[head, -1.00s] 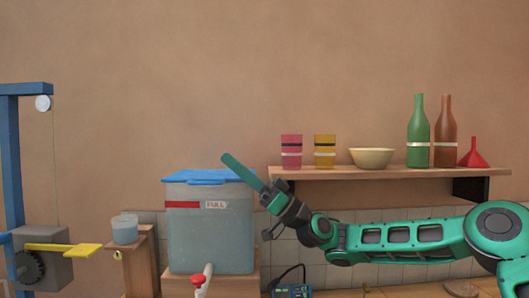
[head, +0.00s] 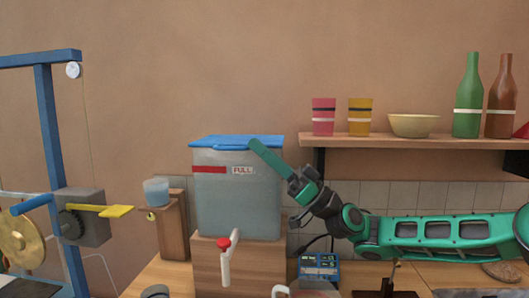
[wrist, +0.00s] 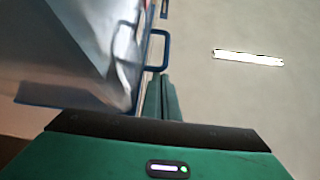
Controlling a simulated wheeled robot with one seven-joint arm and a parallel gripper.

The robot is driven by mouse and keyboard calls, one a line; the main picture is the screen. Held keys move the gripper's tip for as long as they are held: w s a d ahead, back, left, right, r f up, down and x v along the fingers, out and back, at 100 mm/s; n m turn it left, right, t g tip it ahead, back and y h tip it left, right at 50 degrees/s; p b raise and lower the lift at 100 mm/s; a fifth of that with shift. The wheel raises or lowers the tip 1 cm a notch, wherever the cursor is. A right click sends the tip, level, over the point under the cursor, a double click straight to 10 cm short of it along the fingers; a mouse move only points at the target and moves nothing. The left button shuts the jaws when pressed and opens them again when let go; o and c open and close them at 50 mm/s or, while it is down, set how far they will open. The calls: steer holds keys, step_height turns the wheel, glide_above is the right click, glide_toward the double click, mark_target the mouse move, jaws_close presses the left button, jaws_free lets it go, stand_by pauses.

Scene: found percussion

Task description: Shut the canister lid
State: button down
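The canister (head: 238,200) is a translucent bluish tank with a red band and a FULL label, standing on a wooden block. Its blue lid (head: 215,141) lies across the top; I cannot tell whether it is fully seated. My gripper (head: 256,146) reaches in from the right, its green fingers together and pointing up-left. The fingertips overlap the lid's front edge near the right corner; contact is unclear. In the wrist view, the fingers (wrist: 162,97) are together, with nothing seen between them, beside a blue loop (wrist: 153,50) on the canister's side.
A small cup (head: 156,191) stands on a wooden post to the left, near a yellow paddle (head: 117,211). A shelf (head: 420,142) with cups, a bowl and bottles is above my arm. A blue electronic box (head: 318,266) sits below my gripper.

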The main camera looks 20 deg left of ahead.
steer(key=shift+a+f, duration=0.15)
steer(key=shift+f, duration=0.2)
